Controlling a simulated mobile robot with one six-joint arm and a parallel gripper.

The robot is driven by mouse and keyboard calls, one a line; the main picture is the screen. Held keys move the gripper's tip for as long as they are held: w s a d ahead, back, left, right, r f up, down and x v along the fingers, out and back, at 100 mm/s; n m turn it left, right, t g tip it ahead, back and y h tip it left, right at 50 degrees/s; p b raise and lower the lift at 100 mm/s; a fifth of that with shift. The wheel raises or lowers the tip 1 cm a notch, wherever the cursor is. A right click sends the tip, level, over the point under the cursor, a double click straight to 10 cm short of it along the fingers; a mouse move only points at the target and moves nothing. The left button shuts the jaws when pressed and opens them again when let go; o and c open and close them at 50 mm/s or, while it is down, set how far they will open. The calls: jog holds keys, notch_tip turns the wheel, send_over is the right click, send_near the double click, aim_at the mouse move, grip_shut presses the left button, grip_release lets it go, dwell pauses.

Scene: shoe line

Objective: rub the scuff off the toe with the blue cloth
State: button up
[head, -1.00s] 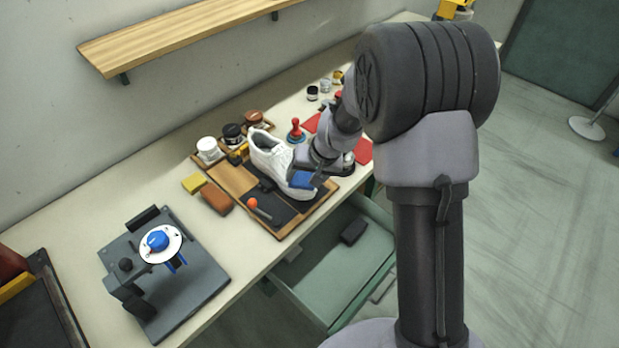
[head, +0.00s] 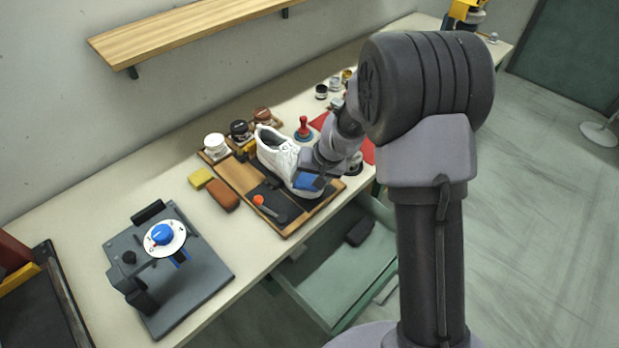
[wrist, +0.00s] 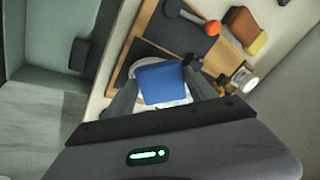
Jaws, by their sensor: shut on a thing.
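The blue cloth (head: 308,181) is in my gripper (wrist: 162,90), which is shut on it. The cloth is at the toe end of the white shoe (head: 277,152). In the wrist view the cloth (wrist: 160,82) lies between the two fingers and covers most of the toe, with only a pale rim of the shoe showing around it. Whether the cloth presses on the toe is hard to tell. The scuff is not visible. The shoe stands on a wooden board (head: 234,173) with a dark mat (head: 283,207).
An orange-tipped tool (head: 266,206) lies on the mat. A brown block (head: 222,195) and a yellow sponge (head: 201,178) lie left of the board. Jars (head: 215,145) stand behind. A grey fixture with a dial (head: 165,238) is at front left. An open drawer (head: 335,265) juts out below the bench.

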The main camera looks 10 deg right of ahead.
jog(key=shift+b+x, duration=0.6)
jog(key=shift+x, duration=0.25)
jog(key=shift+w+d+r, duration=0.1)
jog(key=shift+w+d, duration=0.35)
jog(key=shift+d, duration=0.25)
jog(key=shift+w+d, duration=0.5)
jog(key=shift+d, duration=0.15)
jog(key=shift+w+d+b, duration=0.35)
jog(key=shift+w+d, duration=0.6)
jog(key=shift+d, duration=0.3)
jog(key=shift+s+a+f+b, duration=0.25)
jog(key=shift+s+a+b, duration=0.55)
jog(key=shift+a+b, duration=0.35)
jog(key=shift+s+a+r+b, duration=0.1)
jog(key=shift+s+a+b, duration=0.25)
jog(key=shift+s+a, duration=0.35)
jog(key=shift+s+a+r+b, duration=0.1)
jog(key=shift+s+a+b, duration=0.3)
jog(key=shift+a, duration=0.45)
jog(key=shift+d, duration=0.1)
jog(key=shift+r, duration=0.15)
